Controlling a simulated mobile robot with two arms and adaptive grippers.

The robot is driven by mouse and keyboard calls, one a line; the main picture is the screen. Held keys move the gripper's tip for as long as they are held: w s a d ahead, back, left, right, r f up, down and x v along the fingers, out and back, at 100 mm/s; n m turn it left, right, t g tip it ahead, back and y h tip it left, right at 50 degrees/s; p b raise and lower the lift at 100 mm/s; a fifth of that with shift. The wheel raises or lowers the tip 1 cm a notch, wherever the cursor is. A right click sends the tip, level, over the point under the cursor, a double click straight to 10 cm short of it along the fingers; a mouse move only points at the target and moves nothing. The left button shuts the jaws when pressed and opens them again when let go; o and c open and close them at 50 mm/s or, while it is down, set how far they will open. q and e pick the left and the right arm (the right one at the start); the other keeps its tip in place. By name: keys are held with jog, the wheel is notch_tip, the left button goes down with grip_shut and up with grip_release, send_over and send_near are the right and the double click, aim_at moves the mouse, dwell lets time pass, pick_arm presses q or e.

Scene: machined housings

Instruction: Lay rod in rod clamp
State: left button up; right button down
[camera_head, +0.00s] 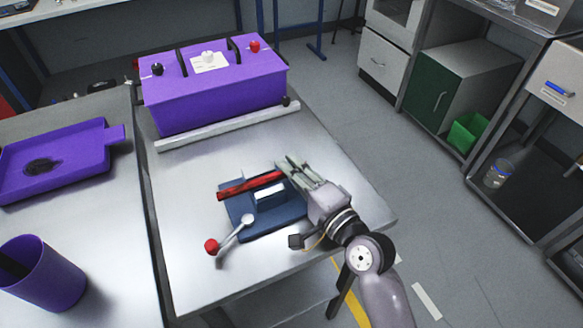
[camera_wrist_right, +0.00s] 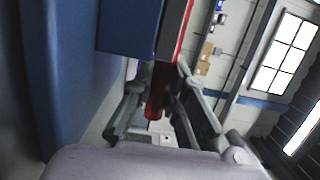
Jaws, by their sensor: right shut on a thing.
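The red rod (camera_head: 245,187) lies along the far side of the blue rod clamp (camera_head: 245,221) in the head view. I cannot tell whether it rests in the clamp or is just above it. My right gripper (camera_head: 291,171) is shut on the rod's right end. The rod (camera_wrist_right: 156,98) also shows between the fingers of my right gripper (camera_wrist_right: 160,110) in the right wrist view, close to the blue clamp body (camera_wrist_right: 125,28). The clamp's lever with a red ball knob (camera_head: 211,246) sticks out to the lower left. My left gripper is not in view.
A purple box (camera_head: 215,101) with black handles stands at the back of the metal table (camera_head: 195,200). A pale bar (camera_head: 228,126) lies before it. A purple tray (camera_head: 75,165) and a purple cup (camera_head: 58,275) are on the left table. The metal between the bar and clamp is clear.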

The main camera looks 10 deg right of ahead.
jog(key=shift+f, duration=0.2)
jog(key=c, duration=1.5)
grip_release()
jog(key=v, duration=1.2)
